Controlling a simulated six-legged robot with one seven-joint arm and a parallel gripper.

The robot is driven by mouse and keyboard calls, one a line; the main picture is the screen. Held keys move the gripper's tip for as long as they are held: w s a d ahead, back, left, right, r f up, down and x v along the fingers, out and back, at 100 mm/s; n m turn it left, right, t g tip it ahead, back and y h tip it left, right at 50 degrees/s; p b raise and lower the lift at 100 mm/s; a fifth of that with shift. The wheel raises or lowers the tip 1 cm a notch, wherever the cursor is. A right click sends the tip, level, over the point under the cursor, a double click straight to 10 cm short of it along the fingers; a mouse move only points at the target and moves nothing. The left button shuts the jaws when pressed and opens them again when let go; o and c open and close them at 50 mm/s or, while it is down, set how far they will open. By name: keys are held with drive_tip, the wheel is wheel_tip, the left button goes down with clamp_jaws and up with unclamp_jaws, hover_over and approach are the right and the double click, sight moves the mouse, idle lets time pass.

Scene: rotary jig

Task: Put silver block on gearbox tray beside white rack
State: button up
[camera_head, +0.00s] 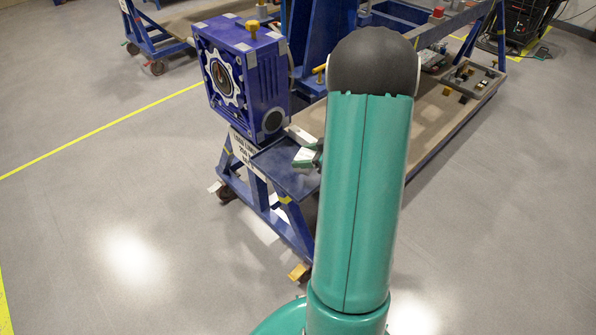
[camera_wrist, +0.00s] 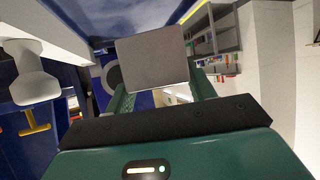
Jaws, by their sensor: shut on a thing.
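My gripper (camera_wrist: 158,88) is shut on the silver block (camera_wrist: 152,56), a plain grey box shape between the two green fingers in the wrist view. In the head view my gripper (camera_head: 304,147) shows only partly, left of my arm, low over or near the flat blue tray (camera_head: 286,176) next to the gearbox (camera_head: 245,72). I cannot tell whether the block touches the tray. My arm hides the right part of that area. I cannot make out the white rack for certain in either view.
A blue wheeled frame bears the gearbox and tray. A long bench (camera_head: 440,110) runs behind my arm, with a box of small parts (camera_head: 470,78) at its far right. A white rounded part (camera_wrist: 34,82) stands left in the wrist view. The grey floor at left is clear.

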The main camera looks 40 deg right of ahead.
sight(298, 172)
drive_tip(key=shift+w+a+f, duration=0.25)
drive_tip(key=shift+a+f, duration=0.65)
drive_tip(key=shift+f, duration=0.15)
drive_tip(key=shift+w+a+f, duration=0.1)
drive_tip(key=shift+a+f, duration=0.1)
drive_tip(key=shift+f, duration=1.55)
drive_tip(key=shift+f, duration=0.2)
drive_tip(key=o, duration=1.3)
drive_tip(key=shift+c, duration=0.2)
